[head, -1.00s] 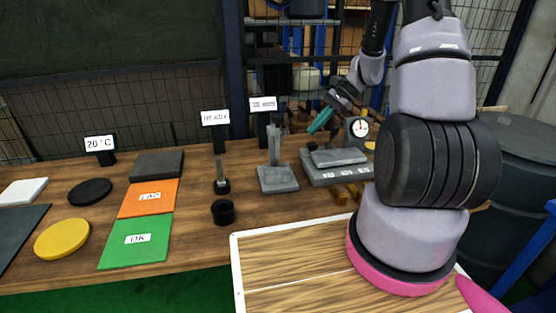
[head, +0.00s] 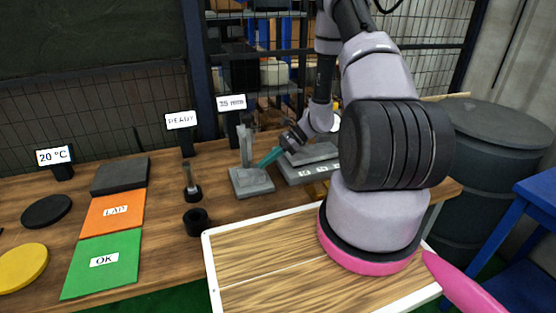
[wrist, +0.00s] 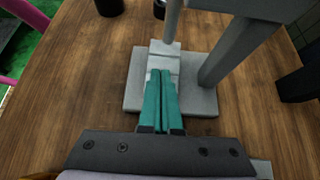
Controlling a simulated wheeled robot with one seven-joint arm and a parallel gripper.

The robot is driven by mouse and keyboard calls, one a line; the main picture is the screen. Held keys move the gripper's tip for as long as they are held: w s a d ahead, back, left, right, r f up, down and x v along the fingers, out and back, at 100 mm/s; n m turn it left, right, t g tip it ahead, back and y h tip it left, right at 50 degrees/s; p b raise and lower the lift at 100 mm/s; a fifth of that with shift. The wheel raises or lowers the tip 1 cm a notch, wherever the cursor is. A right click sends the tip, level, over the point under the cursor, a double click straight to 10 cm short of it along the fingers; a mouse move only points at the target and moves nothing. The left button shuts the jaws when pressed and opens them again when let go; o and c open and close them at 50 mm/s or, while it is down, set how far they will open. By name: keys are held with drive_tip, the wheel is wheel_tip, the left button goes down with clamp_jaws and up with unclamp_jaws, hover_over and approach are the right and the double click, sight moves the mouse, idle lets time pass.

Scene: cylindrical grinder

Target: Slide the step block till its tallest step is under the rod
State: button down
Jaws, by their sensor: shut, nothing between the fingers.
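The grey stand's base (head: 252,185) is on the wooden bench, with its column (head: 246,145) rising behind. In the wrist view, the base (wrist: 202,100) carries a pale grey step block (wrist: 164,50). The thin vertical rod (wrist: 172,18) comes down at the block's far end; I cannot tell which step is under it. My gripper (wrist: 160,74) has teal fingers shut together, empty, with tips at the block's near end. Whether they touch it is unclear, and they hide part of it. In the head view my gripper (head: 264,162) reaches the stand from the right.
A grey instrument base (head: 312,165) stands right of the stand. A black ring (head: 196,222) and a small post (head: 192,188) are to its left. A "35 mm" sign (head: 232,102) stands behind. A white-rimmed wooden tray (head: 262,252) is in front.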

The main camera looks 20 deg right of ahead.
sight(247, 174)
drive_tip(key=a, duration=0.2)
drive_tip(key=a+f, duration=0.1)
drive_tip(key=a, duration=0.1)
drive_tip(key=shift+a, duration=0.15)
drive_tip(key=shift+f, duration=0.2)
drive_tip(key=shift+s+f, duration=0.1)
drive_tip(key=shift+f, duration=0.1)
